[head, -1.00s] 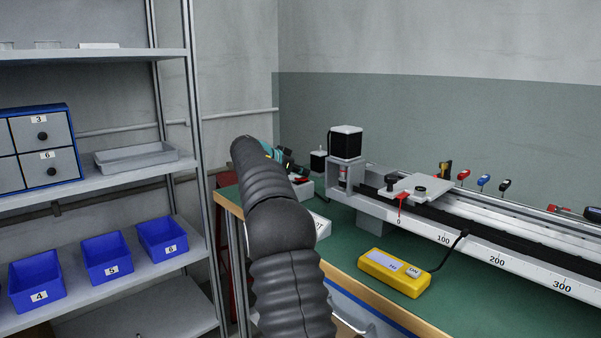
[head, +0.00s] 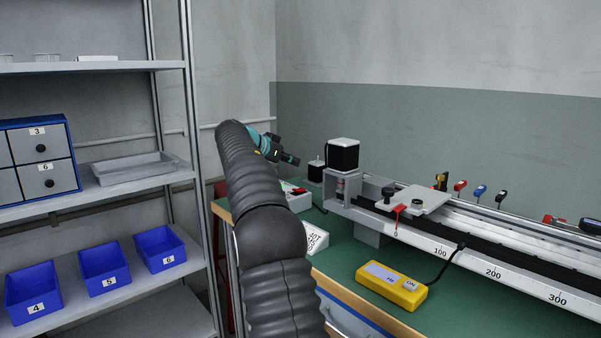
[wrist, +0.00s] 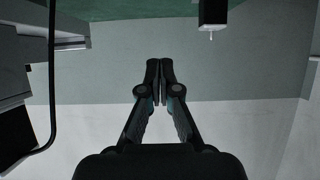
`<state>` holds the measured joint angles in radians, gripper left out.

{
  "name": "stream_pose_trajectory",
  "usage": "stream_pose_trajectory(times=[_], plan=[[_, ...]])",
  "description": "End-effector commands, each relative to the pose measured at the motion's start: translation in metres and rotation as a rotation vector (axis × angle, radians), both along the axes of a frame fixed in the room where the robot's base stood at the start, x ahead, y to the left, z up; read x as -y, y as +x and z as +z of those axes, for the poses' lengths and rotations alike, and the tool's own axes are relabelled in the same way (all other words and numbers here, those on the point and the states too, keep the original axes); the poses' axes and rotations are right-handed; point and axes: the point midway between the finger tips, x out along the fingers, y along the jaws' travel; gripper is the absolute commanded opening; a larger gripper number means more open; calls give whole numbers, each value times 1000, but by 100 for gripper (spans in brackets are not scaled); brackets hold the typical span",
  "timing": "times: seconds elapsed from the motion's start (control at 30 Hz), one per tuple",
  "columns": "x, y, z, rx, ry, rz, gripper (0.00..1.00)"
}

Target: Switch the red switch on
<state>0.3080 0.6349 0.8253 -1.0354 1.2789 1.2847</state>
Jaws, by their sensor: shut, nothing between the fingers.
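The red switch (head: 298,190) sits on top of a small pale box (head: 299,202) at the far left end of the green bench in the head view. I cannot tell its on or off position at this size. My gripper (head: 295,161) is above the box, apart from the switch. In the wrist view its two black fingers (wrist: 159,68) are together and empty. The wrist view looks towards the wall, and the switch is not visible there.
A small dark block with a pale top (head: 316,171) stands right of the switch box. The gantry motor (head: 343,155) and long rail (head: 470,250) are further right. A printed sign (head: 316,238) and yellow handset (head: 390,287) are on the bench. A shelf (head: 130,190) stands left.

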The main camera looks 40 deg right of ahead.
Motion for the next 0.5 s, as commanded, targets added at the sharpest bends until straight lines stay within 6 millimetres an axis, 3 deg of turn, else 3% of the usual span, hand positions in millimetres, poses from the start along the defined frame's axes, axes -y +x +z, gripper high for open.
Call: stream_pose_trajectory(times=[0.2,0.5], plan=[[-25,-2,25,1,0,0,0],[-36,-3,37,-1,1,-1,0]])
